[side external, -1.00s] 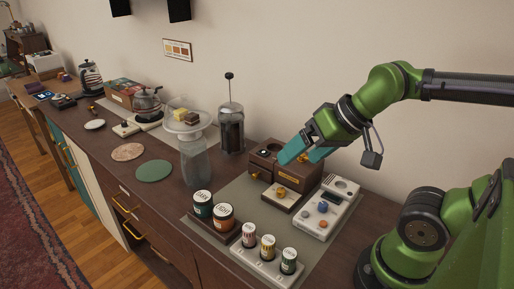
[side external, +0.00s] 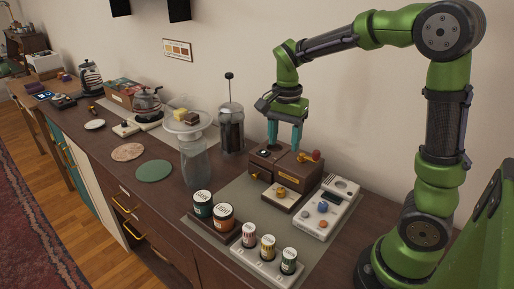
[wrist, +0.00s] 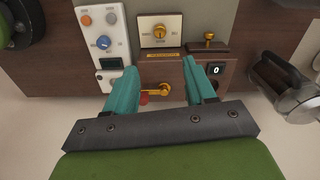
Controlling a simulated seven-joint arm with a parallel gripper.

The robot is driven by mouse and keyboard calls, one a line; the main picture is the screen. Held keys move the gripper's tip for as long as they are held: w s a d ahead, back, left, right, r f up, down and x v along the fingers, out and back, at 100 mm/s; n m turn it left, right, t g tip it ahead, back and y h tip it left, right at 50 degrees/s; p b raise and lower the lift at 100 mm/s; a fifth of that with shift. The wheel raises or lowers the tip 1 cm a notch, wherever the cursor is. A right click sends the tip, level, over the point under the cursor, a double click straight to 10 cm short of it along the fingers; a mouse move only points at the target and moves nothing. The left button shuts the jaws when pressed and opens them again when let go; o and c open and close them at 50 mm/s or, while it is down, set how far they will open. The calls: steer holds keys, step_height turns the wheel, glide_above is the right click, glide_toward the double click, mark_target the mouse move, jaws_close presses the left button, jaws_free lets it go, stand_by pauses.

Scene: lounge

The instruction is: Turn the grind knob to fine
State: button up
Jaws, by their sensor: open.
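The grind knob appears to be the brass knob (side external: 281,191) on a small wooden base in front of the wooden grinder (side external: 287,166). In the wrist view the brass knob (wrist: 159,32) sits on a pale plate with small markings, too small to read. My gripper (side external: 284,148) points straight down over the grinder, behind and above the knob. Its teal fingers are apart with nothing between them; in the wrist view my gripper (wrist: 159,66) straddles the grinder's front region, with the knob beyond the fingertips. The grinder's brass crank (wrist: 157,91) with a red end lies below the fingers.
A white control box (side external: 328,208) with blue and orange knobs stands right of the knob. A French press (side external: 231,130) and glass cake stand (side external: 191,122) are left. Canisters (side external: 223,215) and a rack of small jars (side external: 268,248) stand in front.

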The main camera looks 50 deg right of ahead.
mark_target(281, 190)
step_height(281, 190, down, 16)
steer(key=shift+f, duration=0.1)
steer(key=shift+c, duration=0.3)
jaws_close()
